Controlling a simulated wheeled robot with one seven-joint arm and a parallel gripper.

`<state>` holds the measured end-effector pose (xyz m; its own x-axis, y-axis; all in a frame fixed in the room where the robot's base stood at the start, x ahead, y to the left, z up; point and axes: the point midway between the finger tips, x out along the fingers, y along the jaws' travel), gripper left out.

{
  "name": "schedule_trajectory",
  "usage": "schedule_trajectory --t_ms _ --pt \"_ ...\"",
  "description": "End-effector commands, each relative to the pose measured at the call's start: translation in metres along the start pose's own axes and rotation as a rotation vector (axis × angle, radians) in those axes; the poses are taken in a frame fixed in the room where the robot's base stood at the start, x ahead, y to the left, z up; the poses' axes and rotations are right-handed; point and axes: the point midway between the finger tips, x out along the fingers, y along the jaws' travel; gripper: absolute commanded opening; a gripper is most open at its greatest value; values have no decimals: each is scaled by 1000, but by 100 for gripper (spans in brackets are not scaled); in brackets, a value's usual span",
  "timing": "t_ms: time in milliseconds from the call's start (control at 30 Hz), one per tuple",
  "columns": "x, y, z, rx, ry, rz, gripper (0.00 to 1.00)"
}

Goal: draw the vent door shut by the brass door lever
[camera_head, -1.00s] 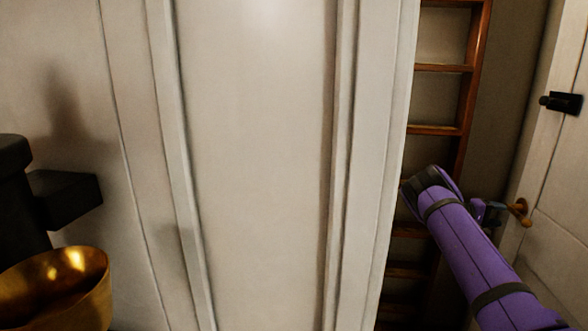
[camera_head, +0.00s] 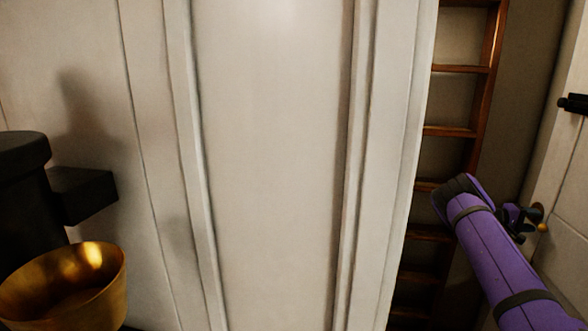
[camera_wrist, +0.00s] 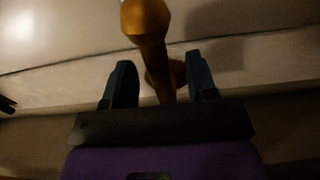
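The vent door (camera_head: 566,250) is a pale panel at the right edge of the head view. Its brass door lever (camera_head: 542,227) is mostly hidden there behind my gripper (camera_head: 528,220). In the wrist view the brass lever (camera_wrist: 147,18) shows a rounded knob end and a darker stem running down to a round base. My gripper (camera_wrist: 160,68) has its two dark fingers apart, one on each side of the stem. A gap shows on both sides, so the fingers are around the lever but not closed on it.
A black latch (camera_head: 574,103) sits higher on the door. A wooden ladder-like rack (camera_head: 457,131) stands left of the door, behind my purple arm. A white panelled column (camera_head: 275,170) fills the middle. A brass bowl (camera_head: 65,285) and a black fixture (camera_head: 85,194) are at left.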

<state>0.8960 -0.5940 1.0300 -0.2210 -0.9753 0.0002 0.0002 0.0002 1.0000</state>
Motion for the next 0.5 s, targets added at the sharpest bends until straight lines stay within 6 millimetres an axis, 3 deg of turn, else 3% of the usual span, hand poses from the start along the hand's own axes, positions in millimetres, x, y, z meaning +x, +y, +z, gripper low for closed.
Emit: schedule_trajectory --t_ms 33,200,500 --pt "0 0 0 0 0 0 40" --pt "0 0 0 0 0 0 1" --pt "0 0 0 0 0 0 0"
